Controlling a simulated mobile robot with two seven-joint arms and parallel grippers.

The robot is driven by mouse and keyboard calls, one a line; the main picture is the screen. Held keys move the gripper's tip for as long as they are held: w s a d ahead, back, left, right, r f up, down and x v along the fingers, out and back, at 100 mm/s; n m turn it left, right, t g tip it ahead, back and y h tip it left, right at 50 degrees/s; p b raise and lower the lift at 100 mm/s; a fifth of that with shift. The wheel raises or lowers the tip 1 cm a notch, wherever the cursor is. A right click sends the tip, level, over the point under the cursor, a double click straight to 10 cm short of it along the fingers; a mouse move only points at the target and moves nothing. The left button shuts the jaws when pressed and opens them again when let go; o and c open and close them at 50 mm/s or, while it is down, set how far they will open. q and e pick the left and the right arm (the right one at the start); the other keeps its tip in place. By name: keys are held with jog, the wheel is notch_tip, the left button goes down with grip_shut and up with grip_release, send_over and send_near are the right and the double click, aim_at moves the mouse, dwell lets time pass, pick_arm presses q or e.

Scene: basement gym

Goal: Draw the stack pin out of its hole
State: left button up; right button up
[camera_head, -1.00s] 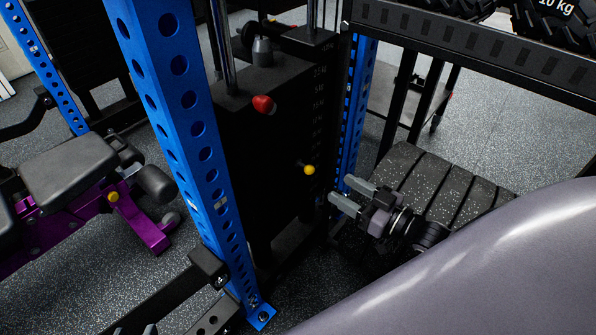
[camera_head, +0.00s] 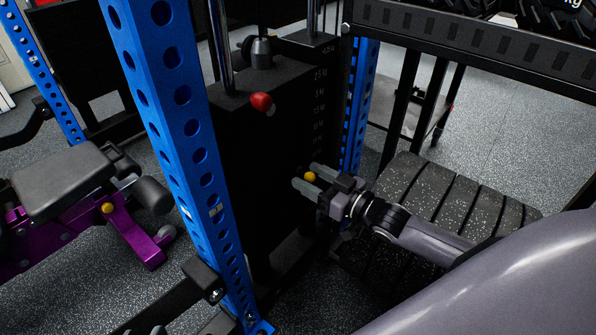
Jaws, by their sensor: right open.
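A yellow-knobbed pin (camera_head: 309,176), which looks like the stack pin, sticks out of the front of the black weight stack (camera_head: 245,150). My right gripper (camera_head: 306,178) is open, with its two grey fingers reaching from the right to either side of the yellow knob. I cannot tell whether the fingers touch it. The pin's shaft and its hole are hidden from here. A red knob (camera_head: 261,101) sits higher on the stack, near its top edge. I do not make out my left gripper.
A blue perforated upright (camera_head: 190,120) stands left of the stack, and another blue upright (camera_head: 361,95) stands behind it to the right. A dumbbell rack (camera_head: 470,40) crosses the upper right. A purple-framed bench (camera_head: 65,180) is at left.

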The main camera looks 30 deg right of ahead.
dwell(0.9)
grip_shut()
jog(key=shift+s+p, duration=0.1)
jog(key=shift+p, duration=0.3)
